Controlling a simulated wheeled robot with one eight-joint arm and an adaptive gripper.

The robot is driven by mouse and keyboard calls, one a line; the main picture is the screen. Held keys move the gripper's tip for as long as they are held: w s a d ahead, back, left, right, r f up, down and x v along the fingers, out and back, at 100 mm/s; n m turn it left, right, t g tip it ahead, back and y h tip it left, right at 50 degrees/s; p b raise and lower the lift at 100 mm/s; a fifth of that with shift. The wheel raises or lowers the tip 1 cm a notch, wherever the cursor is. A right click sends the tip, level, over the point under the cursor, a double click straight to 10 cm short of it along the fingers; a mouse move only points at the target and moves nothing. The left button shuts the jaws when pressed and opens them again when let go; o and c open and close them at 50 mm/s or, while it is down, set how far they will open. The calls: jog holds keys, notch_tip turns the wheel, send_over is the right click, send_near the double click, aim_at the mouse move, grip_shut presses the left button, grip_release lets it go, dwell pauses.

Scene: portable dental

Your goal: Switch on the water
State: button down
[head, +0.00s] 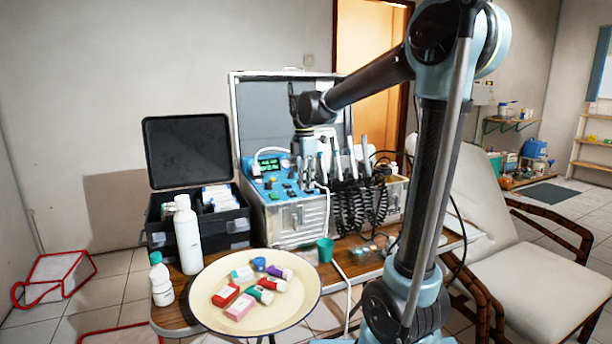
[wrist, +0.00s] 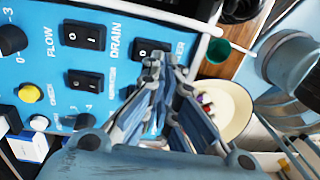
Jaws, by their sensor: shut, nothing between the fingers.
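The blue control panel (head: 283,190) of the dental unit sits in an open silver case in the head view. It also fills the left of the wrist view (wrist: 60,70). A black rocker switch (wrist: 147,47) lies beside a label of which only "ER" shows; my fingers cover the rest. My gripper (wrist: 160,62) is shut and empty, its tips at the lower right edge of this switch. Whether they touch it I cannot tell. In the head view my gripper (head: 310,150) is over the panel, its fingertips hard to make out.
Other black rockers, one by "DRAIN" (wrist: 82,35) and one below it (wrist: 85,82), sit close by, with a yellow button (wrist: 30,93) and knobs. Handpieces with coiled hoses (head: 355,200) stand right of the panel. A cream tray (head: 225,318) and green cup (head: 325,250) are in front.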

jog(key=shift+f, duration=0.25)
jog(key=shift+s+f+t, duration=0.15)
jog(key=shift+f+t, duration=0.05)
jog(key=shift+t, duration=0.1)
jog(key=shift+w, duration=0.2)
dwell(0.3)
jog(key=shift+w+a+r, duration=0.25)
jog(key=shift+w+a, duration=0.05)
jog(key=shift+w, duration=0.25)
notch_tip(320, 180, up, 14)
jog(key=s+d, duration=0.1)
jog(key=s, duration=0.1)
jog(key=shift+f, duration=0.15)
dwell(0.4)
